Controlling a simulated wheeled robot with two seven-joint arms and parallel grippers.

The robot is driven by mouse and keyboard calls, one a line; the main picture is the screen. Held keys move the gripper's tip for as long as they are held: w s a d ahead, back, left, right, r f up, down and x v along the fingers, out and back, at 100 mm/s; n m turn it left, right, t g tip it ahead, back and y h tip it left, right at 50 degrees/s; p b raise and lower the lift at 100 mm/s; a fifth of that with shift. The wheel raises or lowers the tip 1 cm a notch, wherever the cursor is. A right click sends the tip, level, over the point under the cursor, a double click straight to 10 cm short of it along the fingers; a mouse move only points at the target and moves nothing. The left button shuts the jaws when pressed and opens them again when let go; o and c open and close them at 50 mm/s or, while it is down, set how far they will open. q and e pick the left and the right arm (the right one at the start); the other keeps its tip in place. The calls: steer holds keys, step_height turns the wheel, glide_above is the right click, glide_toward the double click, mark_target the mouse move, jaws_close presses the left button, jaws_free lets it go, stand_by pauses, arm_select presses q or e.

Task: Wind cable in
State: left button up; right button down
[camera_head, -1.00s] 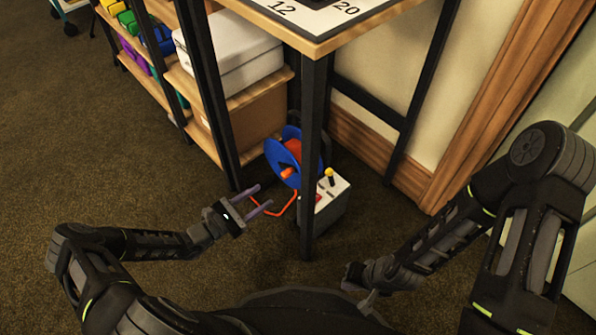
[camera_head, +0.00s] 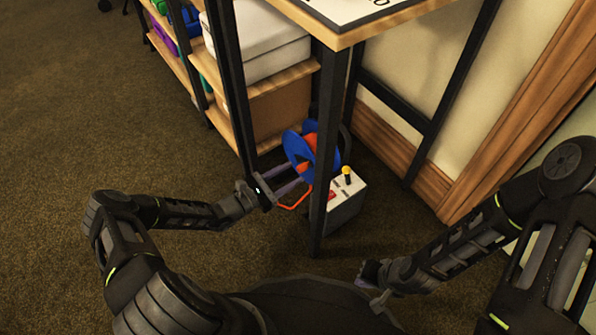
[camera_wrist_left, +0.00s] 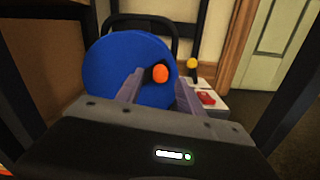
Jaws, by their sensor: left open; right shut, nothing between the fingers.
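The cable reel is a blue disc (camera_head: 298,150) with an orange drum, standing on the floor behind the table leg; its blue face also fills the middle of the left wrist view (camera_wrist_left: 112,72). An orange crank knob (camera_wrist_left: 160,74) sticks out from that face. My left gripper (camera_head: 290,180) is open, its fingers pointing at the reel. In the left wrist view the knob appears between the fingertips; I cannot tell whether they touch it. My right gripper (camera_head: 368,274) is shut and empty, low near my base, away from the reel.
A black table leg (camera_head: 325,150) stands in front of the reel. A grey box (camera_head: 345,205) with a yellow-topped lever (camera_head: 347,176) and a red switch sits right of it. Shelves with a white box (camera_head: 262,45) stand behind. Carpet at left is clear.

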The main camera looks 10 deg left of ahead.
mark_target(298, 171)
arm_select(q)
steer(key=shift+b+x, duration=0.3)
steer(key=shift+x, duration=1.3)
steer(key=shift+c, duration=0.4)
jaws_close()
